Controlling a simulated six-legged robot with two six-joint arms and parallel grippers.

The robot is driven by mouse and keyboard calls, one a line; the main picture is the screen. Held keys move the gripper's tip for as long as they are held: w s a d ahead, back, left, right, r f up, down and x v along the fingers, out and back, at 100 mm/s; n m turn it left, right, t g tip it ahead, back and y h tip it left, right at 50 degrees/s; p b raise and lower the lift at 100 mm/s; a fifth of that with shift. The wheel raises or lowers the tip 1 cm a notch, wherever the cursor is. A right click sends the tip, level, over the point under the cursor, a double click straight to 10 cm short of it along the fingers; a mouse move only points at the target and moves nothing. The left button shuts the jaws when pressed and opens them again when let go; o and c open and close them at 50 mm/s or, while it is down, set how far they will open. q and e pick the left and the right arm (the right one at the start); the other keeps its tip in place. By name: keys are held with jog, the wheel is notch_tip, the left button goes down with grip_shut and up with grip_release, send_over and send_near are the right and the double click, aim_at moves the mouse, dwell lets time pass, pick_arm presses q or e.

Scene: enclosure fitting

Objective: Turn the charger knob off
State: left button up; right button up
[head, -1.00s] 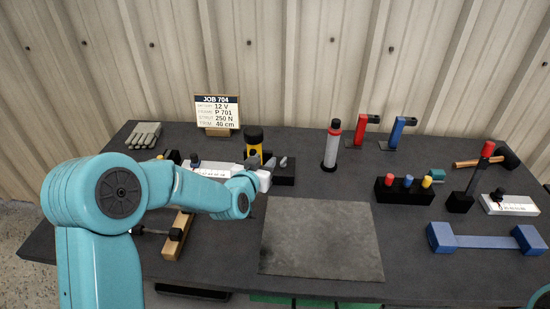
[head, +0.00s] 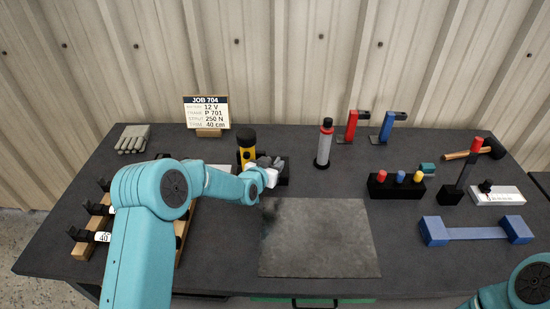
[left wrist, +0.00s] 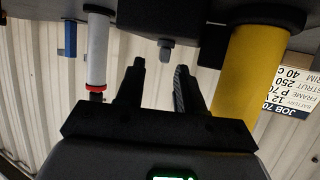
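The charger (head: 284,180) is a black block at the back middle of the table, with a yellow, black-topped battery (head: 246,150) standing at its left. In the left wrist view the picture is upside down; the battery (left wrist: 250,75) is at right and the small grey knob (left wrist: 166,52) hangs from the dark charger. My left gripper (head: 270,162) is over the charger. In the wrist view its two dark fingers (left wrist: 160,68) are apart, with the knob just beyond the gap and nothing held. In the head view I cannot tell the knob from the fingers. My right gripper is out of view.
A grey cylinder (head: 324,145) stands right of the charger. Red (head: 351,126) and blue (head: 387,127) tools stand behind. A black block with coloured plugs (head: 396,188) is at right. A wooden rack (head: 82,252) is at left. The grey mat (head: 320,240) is clear.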

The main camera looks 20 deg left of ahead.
aim_at(276, 161)
pick_arm(q)
jog(key=shift+a+x, duration=0.2)
jog(key=shift+x, duration=1)
jog(key=shift+w+d+f, duration=0.1)
jog(key=shift+w, duration=0.1)
jog(key=shift+w+f, duration=0.1)
jog(key=shift+c, duration=0.3)
grip_shut()
